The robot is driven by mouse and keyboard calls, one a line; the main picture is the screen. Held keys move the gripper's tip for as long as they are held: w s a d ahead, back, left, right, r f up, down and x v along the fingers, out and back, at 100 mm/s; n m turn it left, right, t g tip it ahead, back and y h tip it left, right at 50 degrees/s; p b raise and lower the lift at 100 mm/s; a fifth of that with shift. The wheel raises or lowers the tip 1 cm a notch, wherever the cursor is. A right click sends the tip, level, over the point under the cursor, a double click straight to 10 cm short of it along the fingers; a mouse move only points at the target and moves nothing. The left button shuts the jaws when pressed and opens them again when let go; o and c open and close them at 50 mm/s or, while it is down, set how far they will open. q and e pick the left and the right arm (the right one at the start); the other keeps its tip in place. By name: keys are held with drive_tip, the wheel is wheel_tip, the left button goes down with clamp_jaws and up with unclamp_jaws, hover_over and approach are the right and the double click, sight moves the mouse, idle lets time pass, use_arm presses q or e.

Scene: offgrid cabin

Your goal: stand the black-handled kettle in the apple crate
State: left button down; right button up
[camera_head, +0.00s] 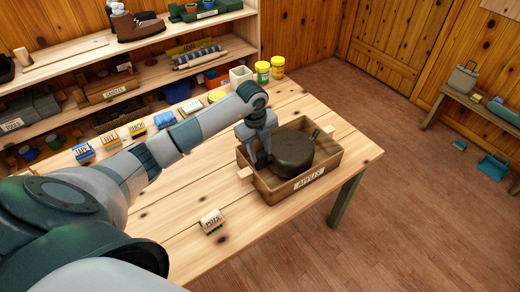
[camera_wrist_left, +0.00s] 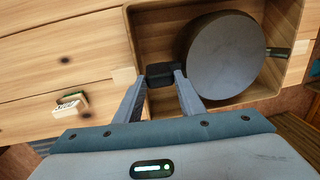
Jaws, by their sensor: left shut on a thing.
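The dark grey, round kettle (camera_head: 293,152) is inside the wooden apple crate (camera_head: 275,190), which carries an APPLES label. The kettle looks upright, with its short spout toward the far right side. In the left wrist view the kettle (camera_wrist_left: 226,55) fills much of the crate (camera_wrist_left: 152,20), and its black handle (camera_wrist_left: 160,72) points left. My left gripper (camera_head: 261,160) reaches down at the crate's left end, with its fingers shut on the handle. Whether the kettle's base touches the crate floor cannot be told. My right gripper is not in view.
A small POLISH-like labelled box (camera_head: 212,221) lies on the wooden table (camera_head: 170,225) left of the crate. Yellow and green tins (camera_head: 263,72) and several small boxes line the back edge. A shelf unit (camera_head: 100,50) stands behind. The table's right edge is close to the crate.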

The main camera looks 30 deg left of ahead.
use_arm(q)
drive_tip(key=shift+f+b, duration=0.45)
drive_tip(key=shift+f, duration=0.15)
drive_tip(key=c, duration=1.2)
unclamp_jaws()
drive_tip(key=shift+r, duration=0.15)
drive_tip(key=shift+r+p, duration=0.55)
drive_tip(key=shift+r+b, duration=0.25)
drive_tip(key=shift+b, duration=0.15)
drive_tip(key=r+b, duration=0.1)
drive_tip(key=r, duration=0.2)
drive_tip(key=s+r+b, duration=0.1)
drive_tip(key=r, duration=0.3)
drive_tip(key=r+b, duration=0.1)
drive_tip(key=r, duration=0.3)
drive_tip(key=shift+s+a+r+b, duration=0.15)
drive_tip(key=shift+a+b, duration=0.1)
drive_tip(key=shift+b, duration=0.05)
